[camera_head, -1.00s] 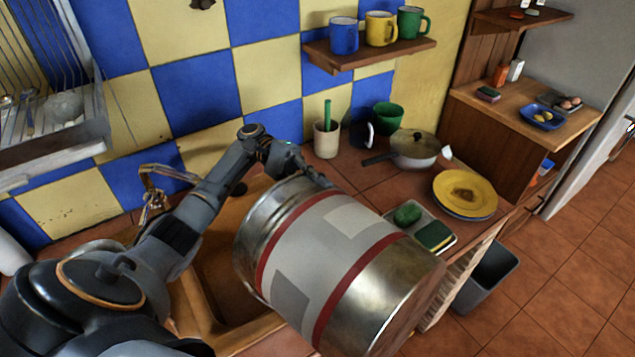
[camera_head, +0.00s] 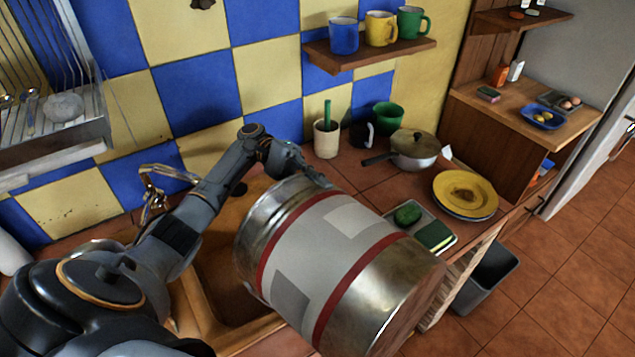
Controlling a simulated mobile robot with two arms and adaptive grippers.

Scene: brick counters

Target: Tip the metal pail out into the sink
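The metal pail (camera_head: 335,265) is a large silver cylinder with a pale label and red bands. It lies tilted on its side in the middle of the head view, its base towards the lower right and its other end over the sink. The brown sink (camera_head: 222,285) is below and left of it, partly hidden by my arm and the pail. My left gripper (camera_head: 312,172) is at the pail's upper far edge, its fingers mostly hidden behind the pail, so its grip cannot be made out. The pail's mouth and contents are hidden. My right gripper is out of view.
A bent metal tap (camera_head: 158,185) stands behind the sink. Right of the pail are a tray (camera_head: 452,241) with a sponge, stacked plates (camera_head: 465,192), a lidded pan (camera_head: 414,150) and a cream cup (camera_head: 326,140). A mug shelf (camera_head: 372,54) hangs above.

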